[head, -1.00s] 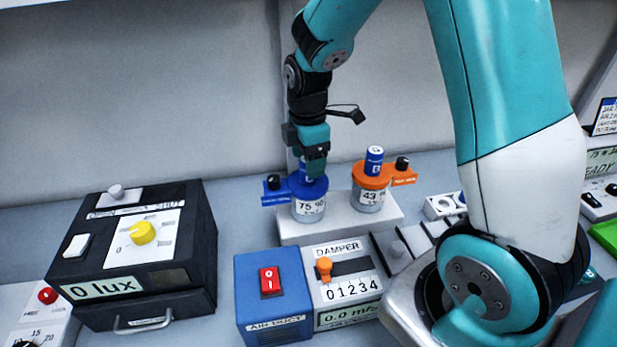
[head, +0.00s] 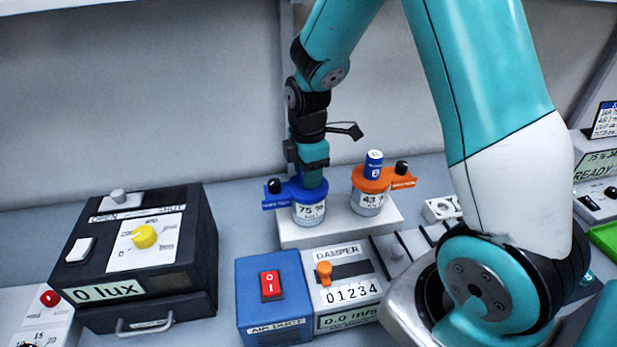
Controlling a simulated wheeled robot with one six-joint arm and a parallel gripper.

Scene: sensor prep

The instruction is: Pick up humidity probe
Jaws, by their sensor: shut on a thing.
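My gripper (head: 313,178) points down at the blue-lidded jar (head: 310,210), which reads 75 %. It is shut on a blue probe standing in that jar's blue collar (head: 290,193). The probe is hidden behind the jaws, and I cannot see any lift. A similar blue probe (head: 374,163) with a white top stands upright in the orange collar (head: 371,179) of the jar on the right (head: 368,202), which reads about 43. The probes' labels are too small to read.
Both jars stand on a white block (head: 297,234). In front are a blue air-duct box (head: 288,291) with a red switch and a damper panel (head: 345,292). A black lux box (head: 150,262) is at the left. A white holder (head: 441,208) lies right of the jars.

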